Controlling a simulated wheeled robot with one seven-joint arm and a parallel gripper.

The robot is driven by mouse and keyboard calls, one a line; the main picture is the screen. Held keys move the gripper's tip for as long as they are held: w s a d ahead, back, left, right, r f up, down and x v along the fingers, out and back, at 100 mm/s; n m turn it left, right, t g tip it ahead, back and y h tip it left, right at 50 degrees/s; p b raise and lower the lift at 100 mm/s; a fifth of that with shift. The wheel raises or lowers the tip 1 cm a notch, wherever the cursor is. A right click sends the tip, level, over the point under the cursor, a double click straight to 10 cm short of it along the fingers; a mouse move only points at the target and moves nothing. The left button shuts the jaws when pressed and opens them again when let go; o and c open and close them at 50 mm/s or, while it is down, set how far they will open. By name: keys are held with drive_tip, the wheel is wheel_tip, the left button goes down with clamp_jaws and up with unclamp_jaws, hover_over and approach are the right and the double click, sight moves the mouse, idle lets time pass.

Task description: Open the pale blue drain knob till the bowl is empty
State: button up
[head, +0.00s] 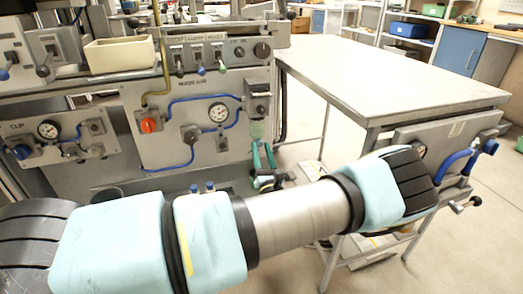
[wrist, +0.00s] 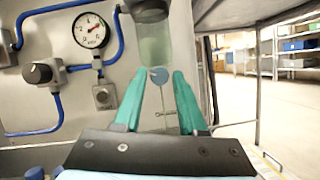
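A clear, greenish bowl (wrist: 156,42) hangs under a dark grey cap in the wrist view. In the head view the bowl (head: 257,129) is small, at the right end of the panel. I cannot make out a liquid level in it. The round pale blue drain knob (wrist: 158,75) sits at its bottom. My gripper (wrist: 161,72) has two teal fingers, spread apart, one on each side of the knob, with a small gap visible at the right. I cannot tell whether the knob lies fully between the tips. In the head view my gripper (head: 263,158) is just below the bowl.
A pressure gauge (wrist: 92,30), a black knob (wrist: 41,73) and blue tubes are on the panel left of the fingers. A grey table (head: 385,75) stands to the right, its metal leg near the bowl.

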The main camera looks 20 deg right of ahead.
drive_tip(key=shift+o, duration=1.4)
drive_tip(key=v, duration=1)
drive_tip(key=shift+s+a, duration=0.15)
drive_tip(key=shift+s, duration=0.2)
drive_tip(key=shift+f, duration=0.1)
